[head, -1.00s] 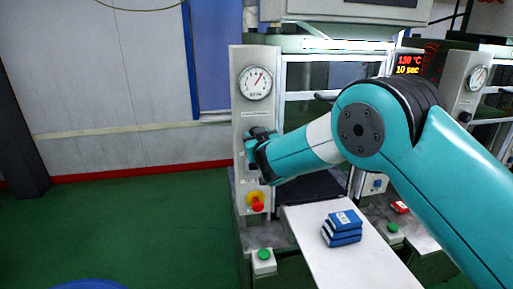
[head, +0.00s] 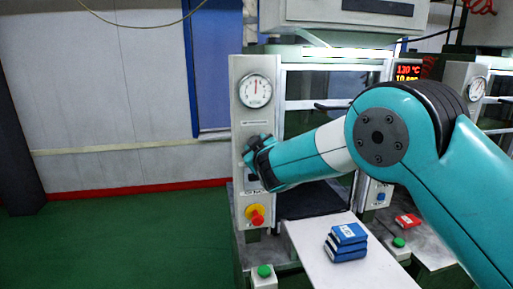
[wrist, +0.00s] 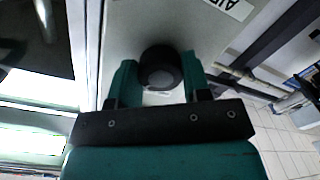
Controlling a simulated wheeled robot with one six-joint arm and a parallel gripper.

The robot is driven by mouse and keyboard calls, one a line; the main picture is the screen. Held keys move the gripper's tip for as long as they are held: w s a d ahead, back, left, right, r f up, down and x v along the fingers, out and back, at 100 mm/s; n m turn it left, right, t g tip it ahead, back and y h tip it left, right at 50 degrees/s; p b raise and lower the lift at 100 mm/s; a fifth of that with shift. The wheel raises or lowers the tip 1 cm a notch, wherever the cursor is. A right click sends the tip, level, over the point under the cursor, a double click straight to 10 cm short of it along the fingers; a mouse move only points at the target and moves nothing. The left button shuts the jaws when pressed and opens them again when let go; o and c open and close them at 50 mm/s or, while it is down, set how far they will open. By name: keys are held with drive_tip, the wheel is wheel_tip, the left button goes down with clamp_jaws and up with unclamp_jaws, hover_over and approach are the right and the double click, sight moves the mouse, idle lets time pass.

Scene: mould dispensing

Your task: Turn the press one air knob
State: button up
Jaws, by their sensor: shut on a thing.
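The black round air knob (wrist: 160,66) sits on the grey press panel, beneath part of a label reading "AIR" (wrist: 230,6) in the wrist view. My gripper (wrist: 159,72) is shut on the knob, with one teal finger on each side of it. In the head view my gripper (head: 258,158) is against the front panel (head: 242,130) of the nearer press and hides the knob. A round pressure gauge (head: 255,91) is above it on the same panel, its needle pointing about straight up.
A red stop button (head: 256,216) on a yellow base is below my gripper. Stacked blue boxes (head: 346,242) lie on a white board (head: 312,250). A green button (head: 264,271) is at the front. Green floor (head: 120,235) is open to the left.

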drive_tip(key=o, duration=0.9)
drive_tip(key=shift+s, duration=0.1)
drive_tip(key=b+v, duration=0.8)
drive_tip(key=v, duration=0.9)
drive_tip(key=shift+s, duration=0.15)
drive_tip(key=s+d+f+m+g+h, duration=0.1)
drive_tip(key=s+d+f+m+g, duration=0.1)
drive_tip(key=s+d+f+g, duration=0.3)
drive_tip(key=s+d+f+m+g+h, duration=0.1)
drive_tip(key=s+d+f+m+g, duration=0.1)
drive_tip(key=s+d+g, duration=0.4)
drive_tip(key=s+g, duration=0.1)
drive_tip(key=s, duration=0.4)
drive_tip(key=s+d+g, duration=0.2)
drive_tip(key=s, duration=0.5)
drive_tip(key=s+d+f+n+g+y, duration=0.1)
drive_tip(key=s+d+g, duration=0.1)
drive_tip(key=s, duration=0.4)
drive_tip(key=shift+s+g, duration=0.2)
drive_tip(key=shift+g, duration=0.3)
